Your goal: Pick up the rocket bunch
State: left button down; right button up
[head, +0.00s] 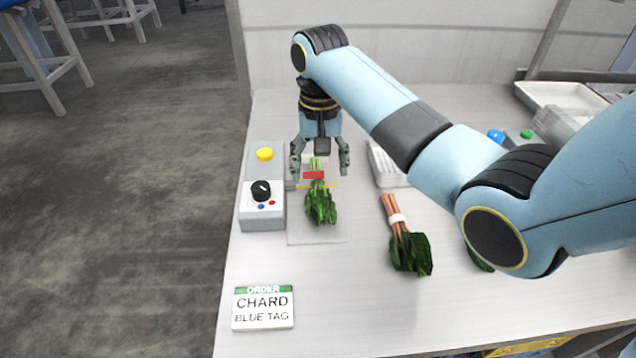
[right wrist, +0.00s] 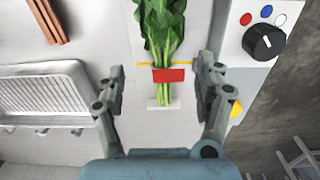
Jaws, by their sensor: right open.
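My right gripper (head: 320,174) is open over the stem end, one finger on each side. In the right wrist view, the bunch (right wrist: 164,30) runs up from between the open fingers of the gripper (right wrist: 162,78), and neither finger visibly touches it. My left gripper is not in view.
A control box (head: 262,220) with a black knob and yellow button stands just left of the plate. A red-stemmed bunch (head: 409,252) with a white band lies to the right. A white rack (head: 386,168) stands behind it. An order card (head: 263,308) reads "CHARD BLUE TAG".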

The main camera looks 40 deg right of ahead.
aim_at(318, 183)
notch_tip(318, 183, down, 4)
jog(key=shift+a+r, duration=0.1)
jog(key=shift+f, duration=0.6)
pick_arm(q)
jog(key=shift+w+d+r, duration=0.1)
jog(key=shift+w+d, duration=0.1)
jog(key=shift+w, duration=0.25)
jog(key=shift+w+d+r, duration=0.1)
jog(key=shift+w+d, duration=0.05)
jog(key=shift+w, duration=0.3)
pick_arm(e)
jog(key=c, duration=0.4)
grip_shut()
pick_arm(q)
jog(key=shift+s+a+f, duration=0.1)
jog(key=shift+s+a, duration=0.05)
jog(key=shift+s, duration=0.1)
pick_arm(e)
jog(key=shift+r, duration=0.15)
